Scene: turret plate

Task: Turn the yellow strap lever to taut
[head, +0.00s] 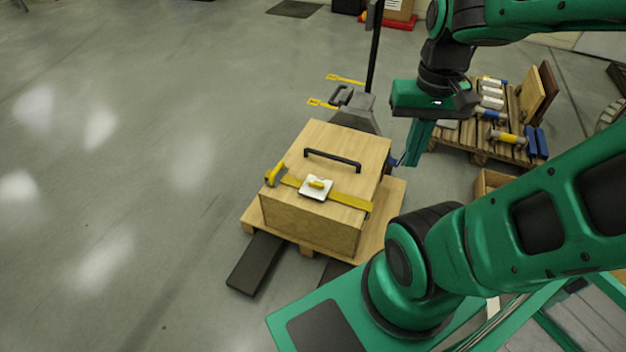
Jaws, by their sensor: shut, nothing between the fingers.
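The yellow strap lever (316,184) sits on a white plate (311,194) on top of a wooden crate (300,225). A yellow strap (350,201) runs across the crate's top under the plate, with a yellow fitting (275,176) at its left edge. The lever looks nearly in line with the strap; its exact angle is too small to tell. My gripper (408,163) hangs to the right of the crate, pointing down. It is shut and empty, apart from the lever.
A black handle (332,160) stands up from the crate's top behind the lever. The crate rests on a pallet (391,206) over dark forks (256,264). Another pallet (480,145) with blocks and rollers stands at the right. The floor at left is clear.

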